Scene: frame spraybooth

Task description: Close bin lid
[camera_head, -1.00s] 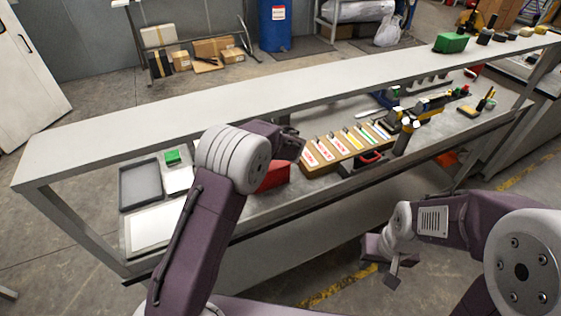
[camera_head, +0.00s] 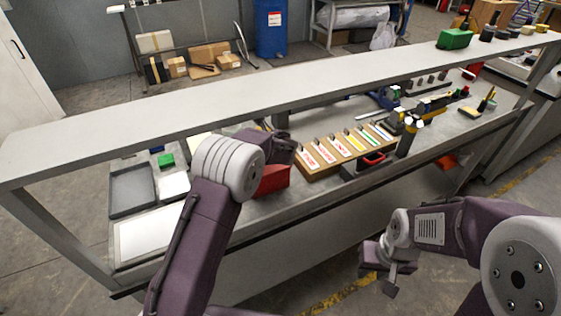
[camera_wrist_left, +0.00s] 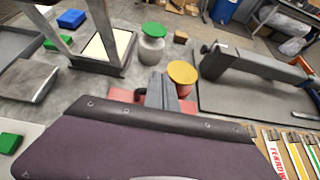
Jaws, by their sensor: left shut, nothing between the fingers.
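A red bin (camera_head: 272,182) sits on the bench under the upper shelf, partly hidden behind my left wrist. In the left wrist view, red parts of it (camera_wrist_left: 124,112) show on both sides of my left gripper (camera_wrist_left: 168,88). The left gripper is shut and empty, with its fingers over or against the red surface; I cannot tell if they touch. The bin's lid and its angle cannot be made out. In the head view the left fingertips are hidden. My right gripper (camera_head: 386,280) hangs in front of the bench, away from the bin; its jaw opening is unclear.
A long upper shelf (camera_head: 215,97) runs above the bench. A wooden rack with coloured strips (camera_head: 345,148) stands right of the bin. A grey tray (camera_head: 133,190) and a white board (camera_head: 148,232) lie to the left. Jars with green (camera_wrist_left: 153,30) and yellow lids (camera_wrist_left: 183,72) stand near the left gripper.

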